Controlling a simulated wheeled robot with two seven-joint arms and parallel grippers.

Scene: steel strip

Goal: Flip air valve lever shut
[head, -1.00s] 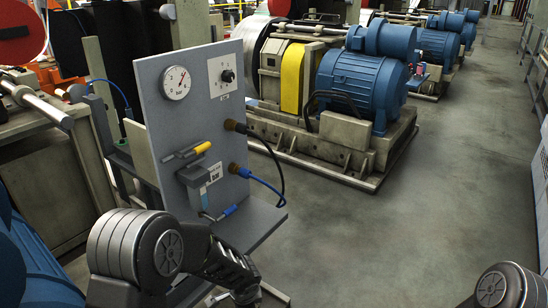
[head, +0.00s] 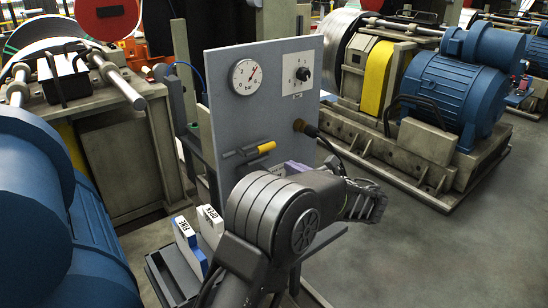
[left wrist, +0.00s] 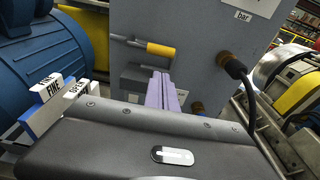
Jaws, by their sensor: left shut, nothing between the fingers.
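A lever with a yellow grip (head: 265,146) sticks out from the upright grey panel (head: 225,115) and lies roughly level. It also shows in the left wrist view (left wrist: 160,49), above my fingers. My left gripper (head: 292,167) is mostly hidden behind my own arm; only its pale purple fingers show, just below and right of the lever. In the left wrist view the gripper (left wrist: 165,88) is shut, its two fingers together and empty, pointing at the panel. I cannot tell whether they touch anything. The lower part of the panel is hidden. My right gripper is out of view.
A pressure gauge (head: 246,76) and a dial (head: 301,74) sit higher on the panel. A black cable (head: 325,140) leaves its right side. Labelled blocks (head: 189,238) stand in a tray at lower left. A blue motor (head: 460,90) stands at right, with open floor in front.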

